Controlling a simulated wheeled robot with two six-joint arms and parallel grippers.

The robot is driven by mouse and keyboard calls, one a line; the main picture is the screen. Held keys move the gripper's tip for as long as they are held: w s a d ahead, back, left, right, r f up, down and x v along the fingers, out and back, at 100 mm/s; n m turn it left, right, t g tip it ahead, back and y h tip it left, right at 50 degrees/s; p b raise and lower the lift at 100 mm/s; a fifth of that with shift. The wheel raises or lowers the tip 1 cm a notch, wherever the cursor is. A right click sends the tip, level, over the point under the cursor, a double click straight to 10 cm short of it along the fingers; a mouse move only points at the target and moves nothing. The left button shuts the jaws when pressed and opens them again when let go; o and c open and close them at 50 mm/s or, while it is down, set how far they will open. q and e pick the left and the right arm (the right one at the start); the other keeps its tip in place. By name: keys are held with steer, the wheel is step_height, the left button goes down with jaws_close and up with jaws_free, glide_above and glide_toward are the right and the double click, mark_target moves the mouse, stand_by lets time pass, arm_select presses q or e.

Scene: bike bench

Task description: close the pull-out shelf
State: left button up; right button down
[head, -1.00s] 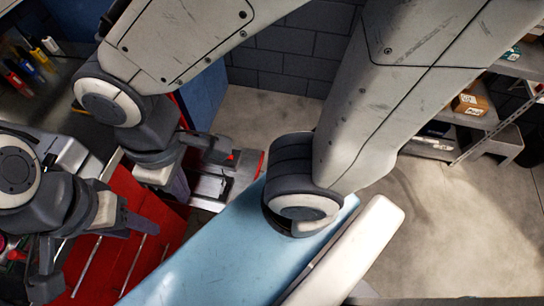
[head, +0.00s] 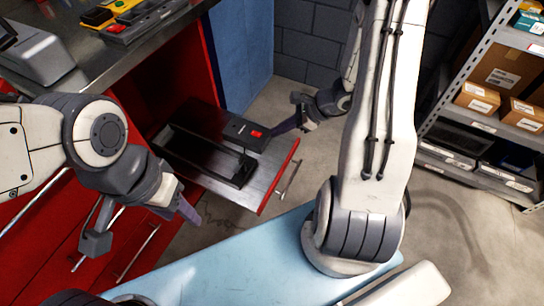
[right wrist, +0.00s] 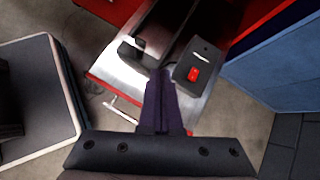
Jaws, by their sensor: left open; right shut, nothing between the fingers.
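The pull-out shelf (head: 262,180) sticks out from the red bench cabinet, open, with a steel top, a red front edge and a bar handle (head: 288,180). It also shows in the right wrist view (right wrist: 122,72). It carries a dark frame and a black box with a red switch (head: 244,131). My right gripper (head: 276,130) is shut and empty, near the shelf's far front corner. In the right wrist view its fingers (right wrist: 162,80) overlap the shelf's front; contact cannot be told. My left gripper (head: 140,225) is open and empty, in front of the red drawers left of the shelf.
A pale blue panel (head: 250,255) spans the foreground below the shelf. The bench top (head: 110,55) holds tools and a grey device. A blue panel (head: 240,50) stands beyond the shelf. Shelving with boxes (head: 490,100) is at right. Floor between is clear.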

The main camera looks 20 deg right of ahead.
mark_target(265, 145)
steer(key=s+d+f+m+t+h+b, duration=0.1)
steer(key=d+f+m+t+h+b, duration=0.15)
steer(key=d+f+m, duration=0.5)
steer(key=shift+n+g+y, duration=0.25)
steer(key=shift+n+y, duration=0.2)
steer(key=shift+n, duration=0.5)
steer(key=x, duration=0.3)
steer(key=d+f+b+x, duration=0.1)
steer(key=x, duration=0.3)
steer(key=s+b+x, duration=0.1)
steer(key=x, duration=0.2)
steer(key=shift+w+f, duration=0.3)
steer(key=shift+f, duration=0.25)
steer(key=shift+w+a, duration=0.8)
steer(key=shift+w, duration=0.25)
steer(key=shift+w+a, duration=0.5)
steer(key=shift+w, duration=0.15)
arm_select(q)
step_height(265, 145, down, 7)
arm_select(e)
steer(key=shift+w, duration=0.1)
